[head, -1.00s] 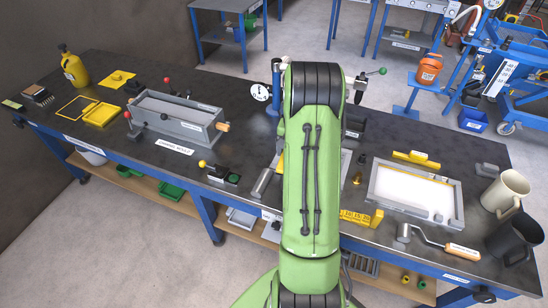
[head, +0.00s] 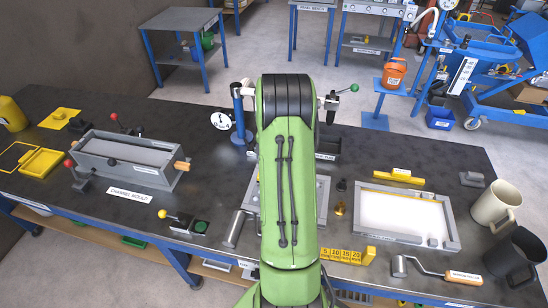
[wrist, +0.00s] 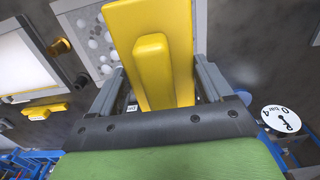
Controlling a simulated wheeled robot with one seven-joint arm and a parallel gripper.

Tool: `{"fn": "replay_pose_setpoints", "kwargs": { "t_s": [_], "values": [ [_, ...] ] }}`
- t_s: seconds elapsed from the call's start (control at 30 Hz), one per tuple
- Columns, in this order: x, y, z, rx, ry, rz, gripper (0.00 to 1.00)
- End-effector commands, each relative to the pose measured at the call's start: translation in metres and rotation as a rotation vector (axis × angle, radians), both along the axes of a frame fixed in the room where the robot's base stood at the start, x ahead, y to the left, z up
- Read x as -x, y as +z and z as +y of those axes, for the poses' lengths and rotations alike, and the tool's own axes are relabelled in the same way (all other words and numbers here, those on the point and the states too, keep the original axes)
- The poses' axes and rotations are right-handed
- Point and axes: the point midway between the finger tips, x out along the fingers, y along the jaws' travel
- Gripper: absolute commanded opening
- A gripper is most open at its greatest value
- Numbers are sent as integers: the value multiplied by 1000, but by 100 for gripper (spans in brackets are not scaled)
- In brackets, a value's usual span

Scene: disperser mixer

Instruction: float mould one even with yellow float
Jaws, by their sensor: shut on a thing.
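My gripper (wrist: 160,68) is shut on a yellow float (wrist: 178,35), a flat yellow plate with a raised bar handle, in the wrist view. The float covers part of a grey mould (wrist: 78,18) whose fill is grey with pale speckles. I cannot tell whether the float touches the fill. In the head view my arm hides the gripper, the held float and most of this mould; its grey frame (head: 323,200) shows beside the arm. A second framed mould (head: 405,212) with a smooth white fill lies to the right. I cannot read which is mould one.
Another yellow float (head: 397,174) lies behind the white-filled mould. A dial gauge (head: 220,121) is left of my arm. The channel mould (head: 128,158) is farther left.

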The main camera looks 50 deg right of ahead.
Motion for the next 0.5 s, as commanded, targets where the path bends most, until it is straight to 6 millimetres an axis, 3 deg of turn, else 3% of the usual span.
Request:
{"fn": "replay_pose_setpoints", "kwargs": {
  "t_s": [0.03, 0.3, 0.5],
  "values": [
    [0, -12, 0, 1, 0, 0, 49],
    [0, -48, 0, 1, 0, 0, 49],
    [0, -59, 0, 1, 0, 0, 49]
  ]
}}
